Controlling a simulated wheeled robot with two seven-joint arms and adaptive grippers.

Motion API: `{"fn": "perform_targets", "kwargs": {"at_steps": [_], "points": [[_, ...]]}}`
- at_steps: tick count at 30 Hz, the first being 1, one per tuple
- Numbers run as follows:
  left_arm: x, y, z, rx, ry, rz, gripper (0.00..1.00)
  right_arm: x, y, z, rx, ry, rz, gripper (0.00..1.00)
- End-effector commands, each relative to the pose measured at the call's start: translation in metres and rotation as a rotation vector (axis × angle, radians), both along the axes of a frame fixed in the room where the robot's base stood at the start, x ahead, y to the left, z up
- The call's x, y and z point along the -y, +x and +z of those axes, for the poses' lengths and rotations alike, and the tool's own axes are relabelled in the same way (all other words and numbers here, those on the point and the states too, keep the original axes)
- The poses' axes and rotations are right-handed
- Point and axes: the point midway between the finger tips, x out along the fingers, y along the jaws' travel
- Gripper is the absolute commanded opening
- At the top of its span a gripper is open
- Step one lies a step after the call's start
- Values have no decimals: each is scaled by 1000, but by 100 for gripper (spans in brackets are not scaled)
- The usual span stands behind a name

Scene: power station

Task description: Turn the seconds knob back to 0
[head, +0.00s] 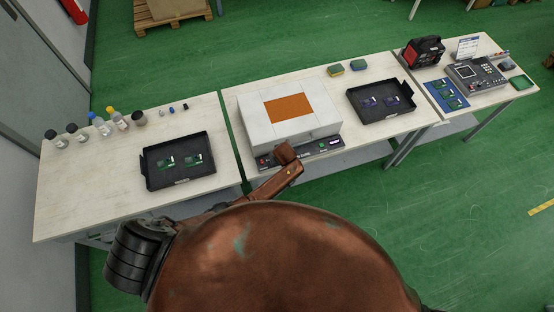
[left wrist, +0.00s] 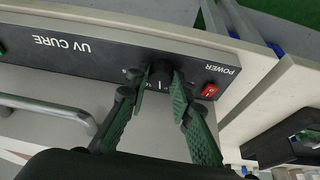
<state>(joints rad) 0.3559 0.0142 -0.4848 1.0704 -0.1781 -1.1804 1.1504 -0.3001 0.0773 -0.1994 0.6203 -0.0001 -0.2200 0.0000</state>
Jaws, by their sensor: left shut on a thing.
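The seconds knob (left wrist: 160,75) is a small black knob on the dark front panel (left wrist: 100,50) of the UV cure unit, which appears upside down in the left wrist view. A pale mark shows on the knob. My left gripper (left wrist: 162,82) has its green-padded fingers on either side of the knob and is shut on it. The fingers cover part of the dial markings, so the setting cannot be read. In the head view the UV cure unit (head: 258,135) is a white box with an orange window; my copper-coloured arm covers part of its panel. My right gripper is not in view.
A red power switch (left wrist: 209,90) sits close beside the fingers. A metal handle (left wrist: 45,108) lies on the other side in the left wrist view. Black trays with boards stand left (head: 150,178) and right (head: 408,116) of the unit. Several bottles line the left table's back.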

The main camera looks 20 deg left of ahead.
Motion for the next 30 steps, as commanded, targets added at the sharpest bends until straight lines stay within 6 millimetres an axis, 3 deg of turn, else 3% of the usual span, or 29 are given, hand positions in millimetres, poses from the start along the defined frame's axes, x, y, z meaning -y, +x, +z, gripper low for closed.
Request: {"fn": "perform_targets", "kwargs": {"at_steps": [10,26,27,30], "points": [[1,-1,-2,-4,-1,142,0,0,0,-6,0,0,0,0],[0,0,-1,-2,1,168,0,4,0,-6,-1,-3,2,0],[0,0,-1,-2,1,168,22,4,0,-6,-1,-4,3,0],[0,0,-1,-1,1,167,29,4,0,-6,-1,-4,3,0]]}}
